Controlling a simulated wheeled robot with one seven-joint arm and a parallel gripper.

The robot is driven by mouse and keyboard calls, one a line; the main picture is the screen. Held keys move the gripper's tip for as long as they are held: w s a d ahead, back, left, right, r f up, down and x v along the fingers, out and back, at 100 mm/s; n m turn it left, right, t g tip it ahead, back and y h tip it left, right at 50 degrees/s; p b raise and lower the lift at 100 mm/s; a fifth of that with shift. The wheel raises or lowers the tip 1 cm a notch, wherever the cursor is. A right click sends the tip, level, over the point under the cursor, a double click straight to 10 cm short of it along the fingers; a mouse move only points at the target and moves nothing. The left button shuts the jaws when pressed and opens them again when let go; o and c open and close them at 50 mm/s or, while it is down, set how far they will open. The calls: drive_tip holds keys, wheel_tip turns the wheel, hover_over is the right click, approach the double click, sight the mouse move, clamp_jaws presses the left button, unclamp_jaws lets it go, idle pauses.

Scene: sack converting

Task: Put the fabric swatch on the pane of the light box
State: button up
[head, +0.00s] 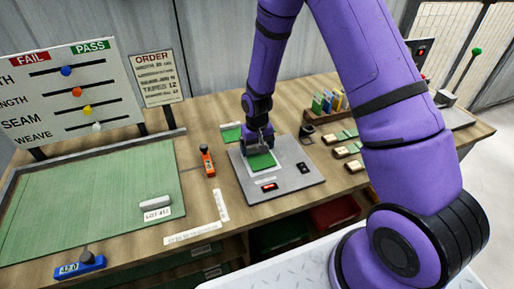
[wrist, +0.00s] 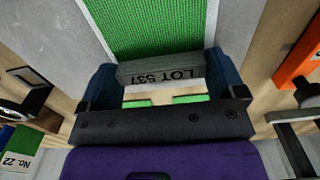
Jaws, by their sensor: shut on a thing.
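The light box (head: 290,187) is a flat grey plate on the bench in the middle of the head view. The green fabric swatch (head: 262,160) is over its pane, and covers most of it. In the wrist view the green swatch (wrist: 160,28) hangs from a grey grip bar (wrist: 160,69) labelled LOT 557. My gripper (head: 258,143) is shut on this bar, one finger at each end; it also shows in the wrist view (wrist: 161,82). I cannot tell whether the swatch touches the pane. My gripper hides the far part of the light box.
An orange-handled tool (head: 207,161) lies left of the light box. A green mat (head: 80,205) with a LOT 411 bar (head: 156,203) fills the left bench. A green patch (head: 231,132) lies behind.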

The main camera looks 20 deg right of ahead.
sight(257, 148)
drive_tip(key=shift+f, duration=0.25)
drive_tip(key=shift+f, duration=0.15)
drive_tip(key=o, duration=0.6)
wheel_tip(257, 148, up, 12)
drive_tip(key=shift+r, duration=0.25)
